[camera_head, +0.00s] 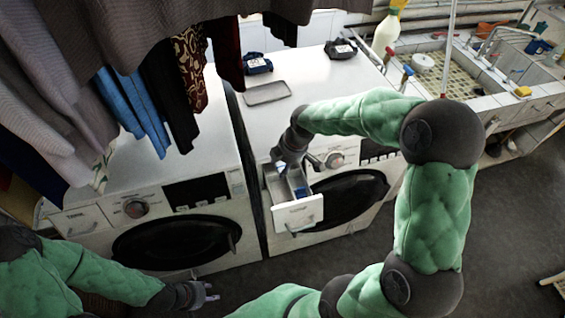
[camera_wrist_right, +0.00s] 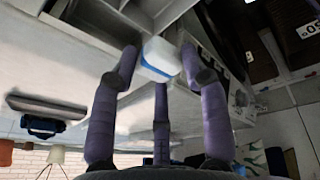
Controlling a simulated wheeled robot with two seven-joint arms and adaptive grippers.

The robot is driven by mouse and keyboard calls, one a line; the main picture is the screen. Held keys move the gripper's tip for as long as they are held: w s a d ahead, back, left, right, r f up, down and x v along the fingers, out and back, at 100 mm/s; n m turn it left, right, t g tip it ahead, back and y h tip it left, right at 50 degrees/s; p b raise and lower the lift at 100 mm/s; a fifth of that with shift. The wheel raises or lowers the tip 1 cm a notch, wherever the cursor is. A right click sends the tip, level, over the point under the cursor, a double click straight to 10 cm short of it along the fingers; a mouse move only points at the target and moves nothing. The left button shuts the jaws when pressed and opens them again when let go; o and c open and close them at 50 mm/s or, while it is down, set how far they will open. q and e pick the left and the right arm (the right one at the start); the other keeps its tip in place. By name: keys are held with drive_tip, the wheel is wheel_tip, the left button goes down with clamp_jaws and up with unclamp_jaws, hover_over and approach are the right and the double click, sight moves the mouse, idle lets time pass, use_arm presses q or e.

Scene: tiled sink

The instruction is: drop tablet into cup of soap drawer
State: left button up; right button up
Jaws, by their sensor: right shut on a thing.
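The tablet, white with a blue stripe (camera_wrist_right: 160,57), is held between the fingertips of my right gripper (camera_wrist_right: 158,62) in the right wrist view. In the head view the right gripper (camera_head: 283,162) is over the back part of the pulled-out soap drawer (camera_head: 298,214), on the right-hand washing machine. The drawer shows compartments and a blue part inside; its compartment walls (camera_wrist_right: 112,28) appear just beyond the tablet in the wrist view. I cannot tell which compartment the tablet is over. My left gripper (camera_head: 207,294) is open and empty, low in front of the left machine.
A left washing machine (camera_head: 150,200) stands beside the right one (camera_head: 310,90). A grey tray (camera_head: 267,93) and two dark items lie on the right machine's top. Clothes (camera_head: 130,70) hang at the upper left. A sink (camera_head: 450,75) with bottles stands at the right.

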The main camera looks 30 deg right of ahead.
wheel_tip(320, 180, down, 6)
drive_tip(key=b, duration=0.4)
drive_tip(key=shift+r, duration=0.1)
drive_tip(key=o, duration=1.1)
drive_tip(key=shift+c, duration=0.2)
drive_tip(key=shift+r, duration=0.1)
drive_tip(key=v, duration=1.1)
drive_tip(key=shift+r, duration=0.35)
drive_tip(key=shift+s+d, duration=0.1)
drive_tip(key=shift+d, duration=0.05)
